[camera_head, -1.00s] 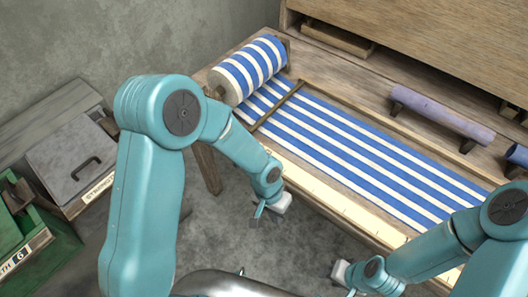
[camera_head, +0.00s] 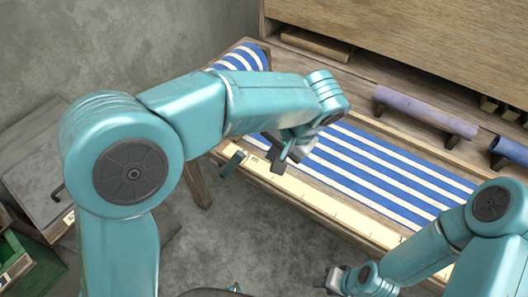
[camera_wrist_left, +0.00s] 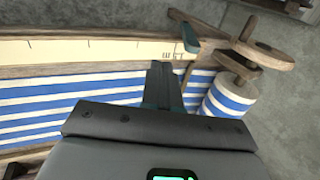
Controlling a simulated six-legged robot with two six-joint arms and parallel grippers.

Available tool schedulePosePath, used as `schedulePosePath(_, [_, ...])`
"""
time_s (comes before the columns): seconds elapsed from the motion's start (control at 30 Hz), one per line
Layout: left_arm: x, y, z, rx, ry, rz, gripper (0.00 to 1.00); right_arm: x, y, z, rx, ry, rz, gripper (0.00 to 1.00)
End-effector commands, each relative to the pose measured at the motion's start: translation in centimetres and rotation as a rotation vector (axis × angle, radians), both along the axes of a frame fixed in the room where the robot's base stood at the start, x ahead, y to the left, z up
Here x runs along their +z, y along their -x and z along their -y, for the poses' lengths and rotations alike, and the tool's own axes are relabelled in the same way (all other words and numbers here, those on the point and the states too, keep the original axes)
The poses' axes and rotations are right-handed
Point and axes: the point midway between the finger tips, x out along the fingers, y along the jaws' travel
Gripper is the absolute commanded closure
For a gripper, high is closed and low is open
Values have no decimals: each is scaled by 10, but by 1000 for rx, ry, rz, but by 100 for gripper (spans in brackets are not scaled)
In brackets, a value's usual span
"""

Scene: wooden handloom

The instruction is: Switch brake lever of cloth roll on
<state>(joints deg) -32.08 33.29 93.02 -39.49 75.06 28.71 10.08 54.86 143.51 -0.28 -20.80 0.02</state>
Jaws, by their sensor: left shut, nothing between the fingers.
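A small teal lever (camera_head: 234,163), which looks like the brake lever, stands at the left end of the loom's front beam. In the left wrist view the teal lever (camera_wrist_left: 189,38) is just beyond my fingertips, a little to the right. My left gripper (camera_head: 281,166) is shut and empty over the front beam, right of the lever and apart from it. Its dark fingers (camera_wrist_left: 163,82) show together in the wrist view. The blue-and-white cloth roll (camera_head: 242,59) is partly hidden behind my left arm. The cloth roll (camera_wrist_left: 231,98) also shows in the wrist view. My right gripper (camera_head: 333,279) is low in front of the loom.
Striped cloth (camera_head: 385,175) spreads across the loom behind the ruled front beam (camera_head: 335,208). A wooden wheel or crank (camera_wrist_left: 262,50) sits beside the roll. A purple roller (camera_head: 425,112) lies on the right. A grey box (camera_head: 40,165) stands at far left.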

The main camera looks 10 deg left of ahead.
Motion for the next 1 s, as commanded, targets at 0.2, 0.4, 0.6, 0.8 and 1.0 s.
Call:
schedulePosePath(0.2, [-43, -5, -17, 2, -2, -8, 100, 1, 0, 0, 0, 0, 0, 60])
schedulePosePath(0.4, [-82, -10, -31, 1, -1, -7, 100, 3, 0, 0, 0, 0, 0, 60])
schedulePosePath(0.6, [-79, -20, -58, 3, 2, -4, 100, 13, 0, 0, 0, 0, 0, 60])
schedulePosePath(0.8, [-80, -23, -67, 0, 2, -3, 100, 14, 0, 0, 0, 0, 0, 60])
schedulePosePath(1.0, [-80, -23, -67, 0, 2, -3, 100, 14, 0, 0, 0, 0, 0, 60])
